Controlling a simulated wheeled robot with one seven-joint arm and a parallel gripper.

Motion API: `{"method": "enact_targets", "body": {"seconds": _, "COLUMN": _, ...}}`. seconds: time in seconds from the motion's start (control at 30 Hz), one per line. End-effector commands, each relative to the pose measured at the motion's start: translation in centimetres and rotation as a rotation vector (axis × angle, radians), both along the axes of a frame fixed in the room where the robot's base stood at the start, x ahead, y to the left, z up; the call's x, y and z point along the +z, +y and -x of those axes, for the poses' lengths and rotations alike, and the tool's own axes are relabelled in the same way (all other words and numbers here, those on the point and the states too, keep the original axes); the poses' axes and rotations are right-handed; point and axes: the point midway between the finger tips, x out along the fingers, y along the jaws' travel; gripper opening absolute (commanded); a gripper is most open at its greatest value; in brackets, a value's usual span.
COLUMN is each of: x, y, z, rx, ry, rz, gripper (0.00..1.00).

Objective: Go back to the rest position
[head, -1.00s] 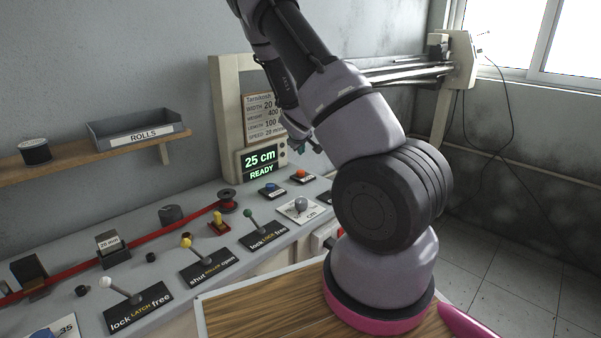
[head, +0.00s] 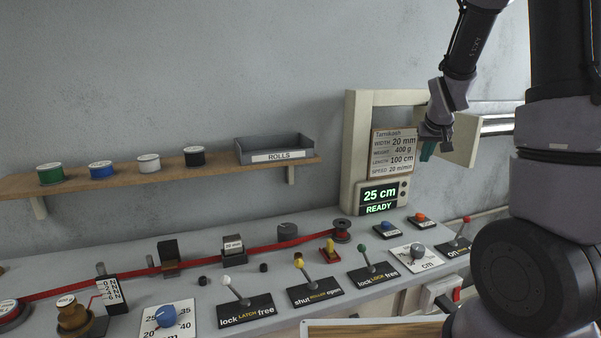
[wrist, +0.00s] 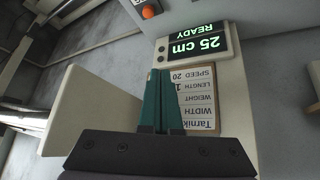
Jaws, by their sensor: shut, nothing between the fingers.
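My gripper (head: 429,151) is up in front of the machine frame, just right of the label card (head: 393,153) in the head view. It holds nothing. In the wrist view its green fingers (wrist: 156,98) are together, with the label card (wrist: 198,100) behind them. The display (head: 380,198) reads 25 cm READY and also shows in the wrist view (wrist: 196,47). My arm is raised at the right of the head view, clear of the panel.
A shelf (head: 120,183) above holds several spools and a ROLLS tray (head: 274,149). A red-knobbed lever (head: 466,220) stands at the right.

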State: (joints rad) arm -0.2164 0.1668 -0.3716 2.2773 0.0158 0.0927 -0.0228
Motion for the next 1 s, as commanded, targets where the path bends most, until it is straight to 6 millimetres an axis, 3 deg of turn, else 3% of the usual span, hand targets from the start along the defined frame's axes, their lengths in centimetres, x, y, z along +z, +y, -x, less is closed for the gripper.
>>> {"method": "enact_targets", "body": {"seconds": 0.03, "x": 2.2, "y": 0.7, "z": 1.4, "rx": -0.013, "ry": -0.012, "rz": -0.047, "gripper": 0.00}}
{"method": "enact_targets", "body": {"seconds": 0.2, "x": 7.5, "y": 3.5, "z": 6.7, "rx": -0.043, "ry": -0.014, "rz": -0.181, "gripper": 0.00}}
{"method": "enact_targets", "body": {"seconds": 0.5, "x": 14.4, "y": 8.3, "z": 18.0, "rx": -0.054, "ry": -0.013, "rz": -0.346, "gripper": 0.00}}
{"method": "enact_targets", "body": {"seconds": 0.73, "x": 16.1, "y": 10.9, "z": 24.8, "rx": -0.058, "ry": -0.003, "rz": -0.400, "gripper": 0.00}}
{"method": "enact_targets", "body": {"seconds": 0.87, "x": 16.3, "y": 11.5, "z": 26.4, "rx": -0.060, "ry": 0.002, "rz": -0.409, "gripper": 0.00}}
{"method": "enact_targets", "body": {"seconds": 1.0, "x": 16.2, "y": 11.7, "z": 26.8, "rx": -0.062, "ry": 0.005, "rz": -0.412, "gripper": 0.00}}
